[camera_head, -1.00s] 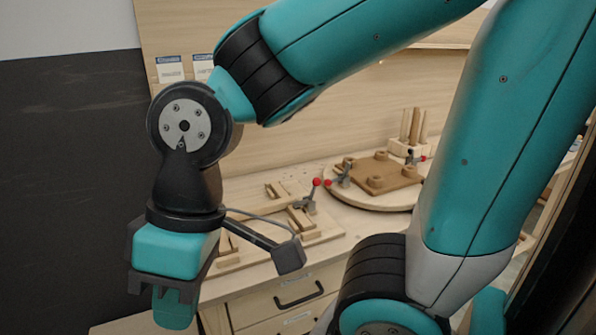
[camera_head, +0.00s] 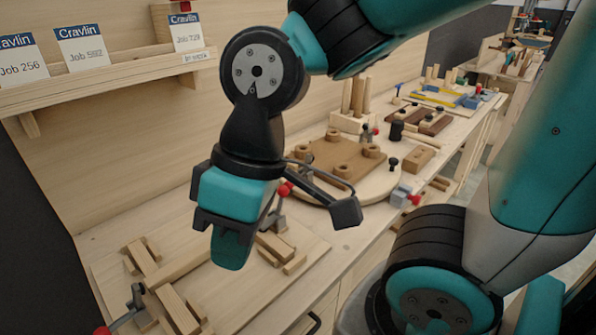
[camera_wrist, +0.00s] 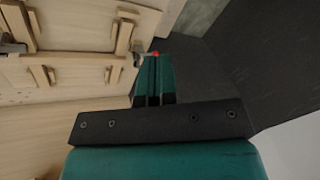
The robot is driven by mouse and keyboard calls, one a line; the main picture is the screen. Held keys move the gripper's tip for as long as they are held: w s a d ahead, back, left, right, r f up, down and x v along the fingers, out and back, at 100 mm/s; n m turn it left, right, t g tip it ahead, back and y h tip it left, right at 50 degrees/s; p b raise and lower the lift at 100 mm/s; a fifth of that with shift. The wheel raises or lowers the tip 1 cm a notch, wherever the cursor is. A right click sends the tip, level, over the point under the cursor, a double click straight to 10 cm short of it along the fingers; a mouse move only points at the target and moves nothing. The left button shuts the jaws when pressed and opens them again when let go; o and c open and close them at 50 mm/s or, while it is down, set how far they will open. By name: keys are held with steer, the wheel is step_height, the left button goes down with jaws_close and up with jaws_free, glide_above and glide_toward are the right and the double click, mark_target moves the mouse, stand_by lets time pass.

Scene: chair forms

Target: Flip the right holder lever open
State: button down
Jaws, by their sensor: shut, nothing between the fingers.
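My gripper (camera_head: 231,262) points down above the wooden form on the bench, its teal fingers together and empty. The fingers also show in the wrist view (camera_wrist: 154,76). A metal toggle clamp with a red-tipped lever (camera_head: 285,189) stands at the right of the form, partly hidden behind my gripper. A second clamp (camera_head: 128,308) sits at the front left of the form, its red tip (camera_head: 103,330) at the bottom picture edge. In the wrist view a red tip (camera_wrist: 155,54) shows just past my fingertips; which clamp it belongs to I cannot tell.
Wooden form bars (camera_head: 178,308) lie on a base board. A round board (camera_head: 378,188) with a brown plate (camera_head: 335,160) lies behind to the right, with more red-tipped clamps (camera_head: 412,198) around it. A shelf with job cards (camera_head: 82,48) is on the wall at left.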

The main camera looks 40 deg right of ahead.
steer(key=w+d+f+m+h+p, duration=0.1)
steer(key=w+d+f+m+h, duration=0.2)
steer(key=w+d, duration=0.5)
steer(key=w+d+f+m+h+p, duration=0.2)
steer(key=w+d, duration=0.6)
steer(key=w, duration=0.8)
step_height(320, 180, down, 2)
steer(key=m+h, duration=0.2)
steer(key=m, duration=0.1)
steer(key=shift+d+g+h, duration=0.3)
steer(key=shift+d+g, duration=0.05)
steer(key=shift+g, duration=0.05)
steer(key=shift+f, duration=0.15)
steer(key=p+x, duration=0.1)
steer(key=x, duration=0.2)
steer(key=d+p+x, duration=0.1)
steer(key=p+x, duration=0.1)
steer(key=x, duration=0.2)
steer(key=d+p+x, duration=0.1)
steer(key=p+x, duration=0.1)
steer(key=x, duration=0.1)
steer(key=shift+s+d, duration=0.2)
steer(key=shift+d, duration=0.05)
steer(key=shift+d+f, duration=0.35)
steer(key=shift+d, duration=0.3)
